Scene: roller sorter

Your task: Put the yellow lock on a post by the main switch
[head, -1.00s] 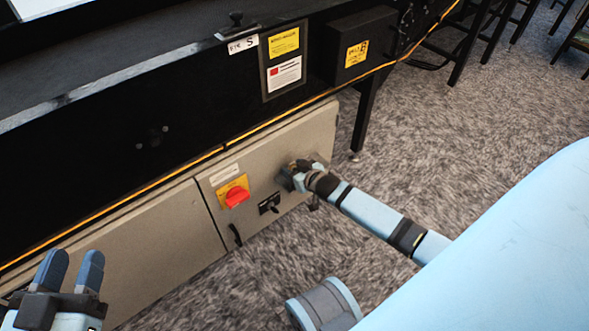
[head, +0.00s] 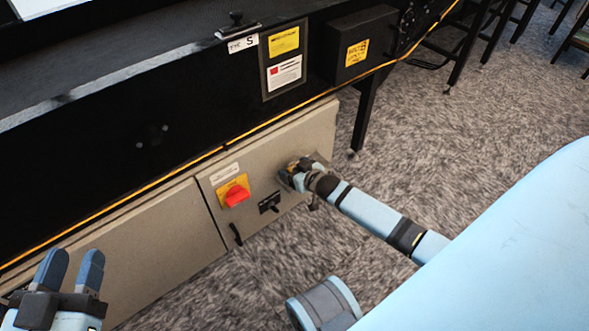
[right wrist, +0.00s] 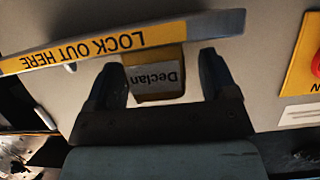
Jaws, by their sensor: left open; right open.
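The yellow lock (right wrist: 155,84), with a white label reading "Declan", shows in the right wrist view just below the yellow "LOCK OUT HERE" strip (right wrist: 110,47). My right gripper (right wrist: 162,78) is open, with one finger on each side of the lock and a gap at each side. Whether the lock's shackle is around a post is hidden. In the head view my right gripper (head: 291,176) is at the right part of the grey cabinet front. The main switch (head: 236,194), a red knob on a yellow plate, is left of it. My left gripper (head: 70,270) is open and empty at the lower left.
The grey cabinet (head: 140,240) stands under the black machine frame (head: 90,150). A black handle (head: 269,203) sits between the switch and my right gripper. A dark table leg (head: 365,115) stands to the right. The carpet (head: 440,150) in front is clear.

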